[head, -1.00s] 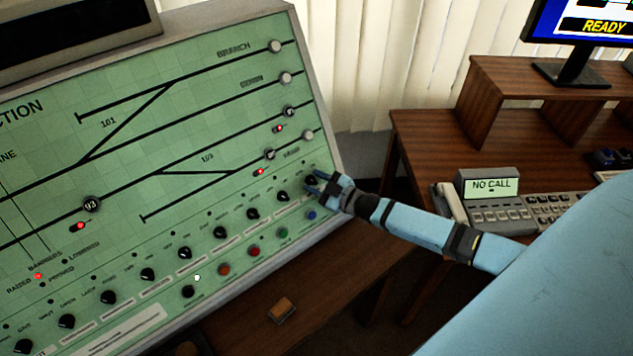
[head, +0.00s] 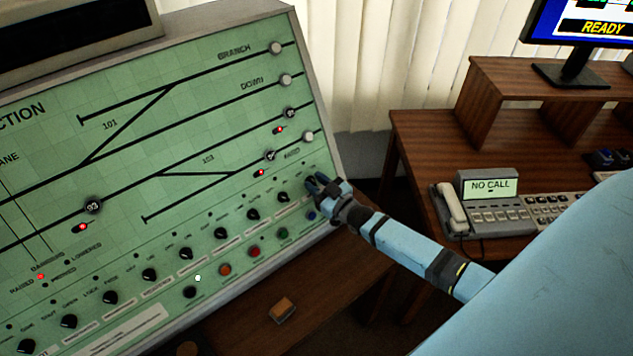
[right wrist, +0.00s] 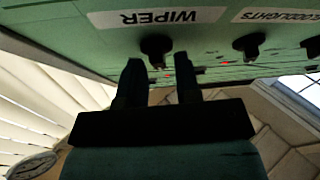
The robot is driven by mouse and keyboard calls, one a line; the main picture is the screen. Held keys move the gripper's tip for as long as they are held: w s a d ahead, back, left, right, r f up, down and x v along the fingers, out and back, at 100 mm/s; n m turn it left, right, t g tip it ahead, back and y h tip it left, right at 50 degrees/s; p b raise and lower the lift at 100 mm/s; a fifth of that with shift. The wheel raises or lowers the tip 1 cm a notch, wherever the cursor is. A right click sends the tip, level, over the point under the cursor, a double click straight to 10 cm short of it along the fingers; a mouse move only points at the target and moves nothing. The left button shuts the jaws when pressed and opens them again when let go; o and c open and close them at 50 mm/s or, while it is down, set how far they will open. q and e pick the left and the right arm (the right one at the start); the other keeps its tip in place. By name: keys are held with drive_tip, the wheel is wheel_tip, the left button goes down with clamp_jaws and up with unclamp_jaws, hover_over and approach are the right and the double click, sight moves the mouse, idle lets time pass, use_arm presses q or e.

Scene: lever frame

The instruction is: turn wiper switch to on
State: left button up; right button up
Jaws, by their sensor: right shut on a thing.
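The wiper switch (right wrist: 157,46) is a black rotary knob on the green panel, beside the label "WIPER", which shows upside down in the right wrist view. My right gripper (right wrist: 158,64) has one finger on each side of this knob and is shut on it. In the head view my right gripper (head: 317,184) is at the right end of the row of black knobs, and its fingers mostly hide the switch. The knob's exact pointing direction is hard to read. My left gripper is not in view.
The floodlights knob (right wrist: 249,44) is close beside the wiper switch; it also shows in the head view (head: 283,197). Coloured buttons, including a blue one (head: 311,216), sit just below. A desk with a telephone (head: 453,209) stands to the right.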

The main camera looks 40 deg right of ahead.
drive_tip(key=m+h+p, duration=0.1)
drive_tip(key=m+h, duration=0.1)
drive_tip(key=m, duration=0.1)
drive_tip(key=m+h, duration=0.1)
drive_tip(key=m, duration=0.2)
drive_tip(key=shift+a+r+m+h+p, duration=0.1)
drive_tip(key=shift+r+m+h+p, duration=0.05)
drive_tip(key=shift+m+h+p, duration=0.25)
drive_tip(key=m+h+p, duration=0.1)
drive_tip(key=m+h, duration=0.1)
drive_tip(key=m, duration=0.1)
drive_tip(key=m+g+h+p, duration=0.1)
drive_tip(key=m, duration=0.2)
drive_tip(key=shift+h+p, duration=0.3)
drive_tip(key=shift+h, duration=0.1)
drive_tip(key=shift+m, duration=0.4)
drive_tip(key=o, duration=0.6)
drive_tip(key=shift+w, duration=0.1)
